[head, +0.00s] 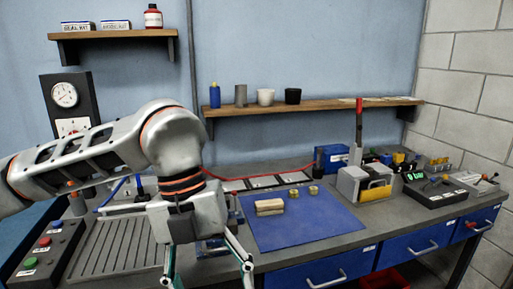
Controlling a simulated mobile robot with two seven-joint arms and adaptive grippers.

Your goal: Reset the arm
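My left arm (85,155) comes in from the left, bends at a large white joint with orange rings and points down over the front of the workbench. Its gripper (208,278) has its two thin fingers spread wide apart with nothing seen between them; the fingertips reach the bottom edge of the picture. It hangs between the grooved grey plate and the blue mat. My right gripper is out of view.
A button box (42,255) stands at left. A red-handled upright lever (359,125) stands near a grey-and-yellow device (375,190). Shelves hang behind.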

